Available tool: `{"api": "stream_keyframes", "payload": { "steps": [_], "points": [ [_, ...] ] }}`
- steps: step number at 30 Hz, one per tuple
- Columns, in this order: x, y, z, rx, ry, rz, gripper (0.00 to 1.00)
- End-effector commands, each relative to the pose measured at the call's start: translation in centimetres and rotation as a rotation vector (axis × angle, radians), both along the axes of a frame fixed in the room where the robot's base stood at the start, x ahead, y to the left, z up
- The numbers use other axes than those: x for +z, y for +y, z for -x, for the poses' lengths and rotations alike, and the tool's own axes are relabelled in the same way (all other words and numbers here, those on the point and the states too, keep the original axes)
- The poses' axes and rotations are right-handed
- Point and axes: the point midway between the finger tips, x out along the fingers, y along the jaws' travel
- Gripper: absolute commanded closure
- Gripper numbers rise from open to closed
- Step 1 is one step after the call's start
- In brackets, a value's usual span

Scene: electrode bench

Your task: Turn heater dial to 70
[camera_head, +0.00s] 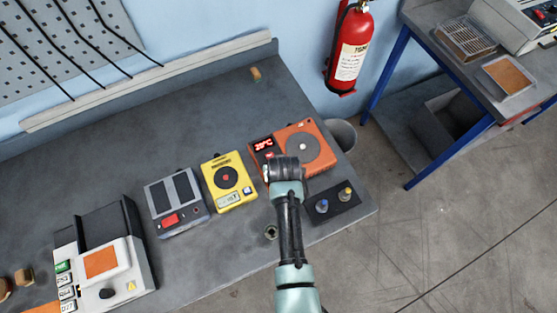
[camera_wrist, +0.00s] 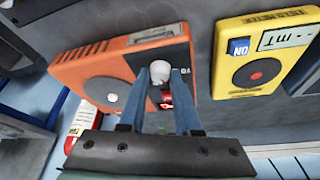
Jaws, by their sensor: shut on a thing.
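The heater is an orange box with a round grey plate and a black panel; it stands near the right end of the bench in the head view (camera_head: 318,150) and upside down in the wrist view (camera_wrist: 90,72). Its red display (camera_head: 264,144) shows lit digits ending in °C, too small to read surely. The pale heater dial (camera_wrist: 159,70) sits on the black panel. My gripper (camera_wrist: 161,82) has its two blue fingers on either side of the dial and is shut on it. In the head view my wrist hides the dial and its mark.
A yellow device (camera_head: 229,182) stands just left of the heater. A grey device with a red switch (camera_head: 175,202) is further left. A dark block with two small knobs (camera_head: 332,202) lies close right of my arm.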

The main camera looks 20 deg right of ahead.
Motion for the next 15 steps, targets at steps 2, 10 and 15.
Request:
{"api": "stream_keyframes", "payload": {
  "steps": [2, 10, 15],
  "points": [
    [-0.05, -0.11, 0.04, 0.071, -0.001, -0.002, 1.0],
    [-0.21, -0.35, 0.06, 0.325, 0.0, -0.001, 1.0],
    [-0.24, -0.45, 0.03, 0.472, 0.0, -0.001, 1.0]
  ]
}}
